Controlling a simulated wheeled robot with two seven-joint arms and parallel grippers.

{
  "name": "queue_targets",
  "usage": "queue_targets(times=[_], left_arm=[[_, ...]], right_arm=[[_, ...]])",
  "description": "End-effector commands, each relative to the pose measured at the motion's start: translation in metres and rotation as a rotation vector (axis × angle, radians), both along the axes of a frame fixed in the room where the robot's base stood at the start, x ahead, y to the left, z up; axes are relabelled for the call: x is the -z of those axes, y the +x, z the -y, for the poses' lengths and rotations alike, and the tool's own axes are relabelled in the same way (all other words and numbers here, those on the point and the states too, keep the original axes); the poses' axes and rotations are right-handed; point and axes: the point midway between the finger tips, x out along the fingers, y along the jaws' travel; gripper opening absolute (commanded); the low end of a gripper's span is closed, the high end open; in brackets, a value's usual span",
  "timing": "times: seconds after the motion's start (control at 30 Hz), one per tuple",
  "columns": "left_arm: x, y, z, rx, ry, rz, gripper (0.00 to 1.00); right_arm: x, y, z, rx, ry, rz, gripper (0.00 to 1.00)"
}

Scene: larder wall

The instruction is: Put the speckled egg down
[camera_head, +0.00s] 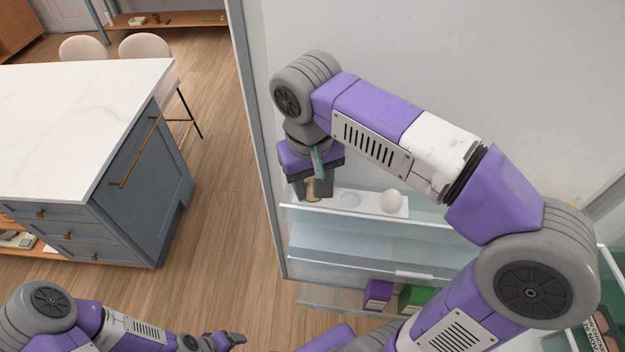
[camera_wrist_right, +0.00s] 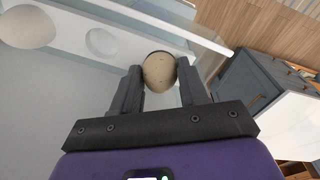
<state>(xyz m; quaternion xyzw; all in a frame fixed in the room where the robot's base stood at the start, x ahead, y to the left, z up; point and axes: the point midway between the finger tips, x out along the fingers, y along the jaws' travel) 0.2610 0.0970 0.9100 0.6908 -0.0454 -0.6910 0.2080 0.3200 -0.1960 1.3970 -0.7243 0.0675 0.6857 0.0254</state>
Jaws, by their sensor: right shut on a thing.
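The speckled egg (camera_wrist_right: 159,71), tan with small dark flecks, is between the fingers of my right gripper (camera_wrist_right: 160,84), which is shut on it. In the head view the egg (camera_head: 311,194) is partly hidden by the right gripper (camera_head: 317,187). It is at the left end of a white egg holder (camera_head: 370,203); I cannot tell whether it touches the holder. An empty round hollow (camera_wrist_right: 101,42) shows beside it. A plain white egg (camera_head: 391,201) sits farther right in the holder. My left gripper (camera_head: 226,341) is low at the bottom edge, away from the eggs.
The holder stands on a door shelf with a clear front rail (camera_head: 375,225). A lower shelf holds a purple box (camera_head: 378,293) and a green box (camera_head: 414,297). A blue island with a marble top (camera_head: 80,115) stands left, with open floor between.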

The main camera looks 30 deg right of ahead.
Motion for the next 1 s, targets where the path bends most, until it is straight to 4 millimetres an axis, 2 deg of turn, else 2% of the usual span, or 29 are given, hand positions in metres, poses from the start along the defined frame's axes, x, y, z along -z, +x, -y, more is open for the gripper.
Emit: queue_targets(times=[0.27, 0.3, 0.33, 0.6, 0.73, 0.87, 1.0], left_arm=[[0.002, 0.0, 0.0, 0.0, 0.0, 0.0, 0.73], [0.002, 0.0, 0.0, 0.0, 0.0, 0.0, 0.73], [0.001, 0.0, 0.0, 0.0, 0.0, 0.0, 0.73], [0.001, 0.0, 0.0, 0.0, 0.0, 0.0, 0.73], [-0.001, 0.0, 0.0, 0.0, 0.0, 0.0, 0.73], [-0.004, 0.0, 0.0, 0.0, 0.0, 0.0, 0.73], [-0.01, 0.0, 0.0, 0.0, 0.0, 0.0, 0.73]], right_arm=[[0.003, 0.0, 0.0, 0.0, 0.0, 0.0, 0.13], [0.002, 0.0, 0.0, 0.0, 0.0, 0.0, 0.49], [0.002, 0.0, 0.0, 0.0, 0.0, 0.0, 0.54], [0.001, 0.0, 0.0, 0.0, 0.0, 0.0, 0.54], [-0.006, 0.0, -0.001, 0.0, 0.0, 0.001, 0.54], [-0.027, -0.001, -0.002, 0.0, 0.001, 0.003, 0.54], [-0.059, -0.002, -0.004, -0.001, 0.001, 0.004, 0.54]])
